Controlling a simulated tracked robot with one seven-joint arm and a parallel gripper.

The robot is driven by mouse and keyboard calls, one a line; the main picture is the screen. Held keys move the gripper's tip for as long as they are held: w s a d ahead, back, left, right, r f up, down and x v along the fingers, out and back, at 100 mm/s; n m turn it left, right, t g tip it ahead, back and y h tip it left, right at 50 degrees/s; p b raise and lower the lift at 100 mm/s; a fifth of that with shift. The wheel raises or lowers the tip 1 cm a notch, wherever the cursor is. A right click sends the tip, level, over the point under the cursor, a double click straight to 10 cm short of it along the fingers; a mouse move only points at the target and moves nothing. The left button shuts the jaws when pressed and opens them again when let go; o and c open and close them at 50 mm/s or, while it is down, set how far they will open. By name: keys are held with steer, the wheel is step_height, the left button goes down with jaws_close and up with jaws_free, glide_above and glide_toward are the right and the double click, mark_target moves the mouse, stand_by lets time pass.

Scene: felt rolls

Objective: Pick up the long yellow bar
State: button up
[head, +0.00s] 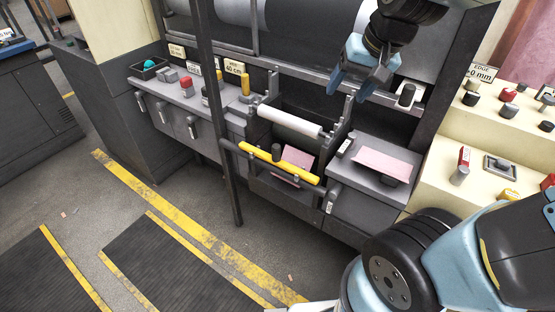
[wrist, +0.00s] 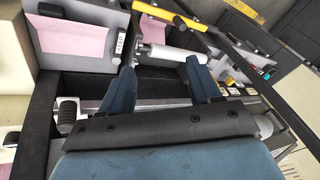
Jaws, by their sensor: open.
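The long yellow bar (head: 300,171) lies across the front of the roll machine in the head view, slanting down to the right, below a white roller. It also shows at the top of the wrist view (wrist: 165,12). My gripper (head: 353,86) is above and to the right of the bar, clear of it. In the wrist view my gripper (wrist: 161,68) has its two blue fingers spread with nothing held. The white roller (wrist: 167,52) shows beyond and between the fingertips. The bar lies further off, past that roller.
A dark upright post (head: 212,110) stands left of the bar. The white roller (head: 290,121) and its side brackets sit behind the bar. Pink felt (head: 385,163) lies on a grey cabinet to the right. Floor in front is open, with yellow lines (head: 180,220).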

steer(key=w+a+f+m+g, duration=0.2)
steer(key=w+a+f, duration=0.55)
steer(key=f, duration=0.35)
steer(key=m+t+h, duration=0.1)
steer(key=t+h, duration=0.1)
steer(key=h, duration=0.2)
glide_toward(276, 147)
steer(key=shift+x, duration=6.3)
steer(key=shift+t, duration=0.3)
jaws_close()
